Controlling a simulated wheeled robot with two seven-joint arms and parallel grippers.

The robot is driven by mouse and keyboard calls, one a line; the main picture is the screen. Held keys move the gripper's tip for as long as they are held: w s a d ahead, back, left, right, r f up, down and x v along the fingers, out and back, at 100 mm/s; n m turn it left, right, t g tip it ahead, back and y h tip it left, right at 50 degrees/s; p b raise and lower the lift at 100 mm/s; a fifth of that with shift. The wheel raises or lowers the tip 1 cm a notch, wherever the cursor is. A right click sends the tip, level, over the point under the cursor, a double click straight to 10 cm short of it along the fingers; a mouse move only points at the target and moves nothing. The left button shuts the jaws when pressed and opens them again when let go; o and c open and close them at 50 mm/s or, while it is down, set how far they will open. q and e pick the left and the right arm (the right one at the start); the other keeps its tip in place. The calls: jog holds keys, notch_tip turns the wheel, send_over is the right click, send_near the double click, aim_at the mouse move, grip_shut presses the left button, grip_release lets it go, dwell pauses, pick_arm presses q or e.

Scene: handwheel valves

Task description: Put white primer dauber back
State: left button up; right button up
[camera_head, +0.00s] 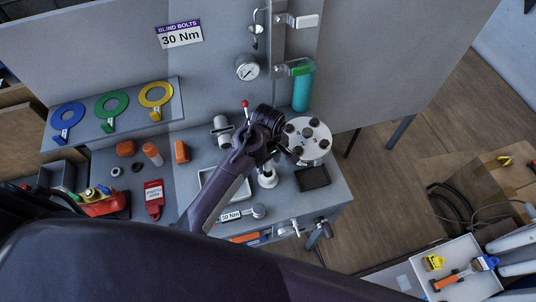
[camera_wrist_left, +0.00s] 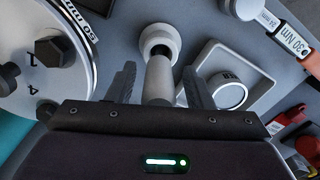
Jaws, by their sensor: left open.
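The white primer dauber, as I take it, is a pale upright piece with a round white end (camera_head: 268,179) on the grey bench. In the left wrist view the dauber (camera_wrist_left: 160,72) stands between my two fingers, its round end toward the top. My left gripper (camera_head: 271,160) is over it in the head view, and its dark fingers (camera_wrist_left: 159,80) are spread on either side in the wrist view. Gaps show beside the dauber, so it is not clamped. The arm hides part of the bench around it. My right gripper is not in view.
A round bolted flange (camera_head: 307,140) stands close on the right, near a dark square pad (camera_head: 313,178). A pale tray (camera_wrist_left: 252,55) with a round tin (camera_wrist_left: 228,92) lies beside the dauber. A torque wrench (camera_head: 243,213) lies in front. A teal cylinder (camera_head: 302,92) is behind.

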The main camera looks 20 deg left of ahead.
pick_arm(q)
notch_tip(320, 180, up, 8)
jog(key=b, duration=0.3)
notch_tip(320, 180, up, 3)
jog(key=shift+r+p, duration=0.1)
jog(key=shift+p, duration=0.7)
jog(key=shift+s+r, duration=0.1)
jog(key=shift+r, duration=0.25)
jog(key=shift+f, duration=0.1)
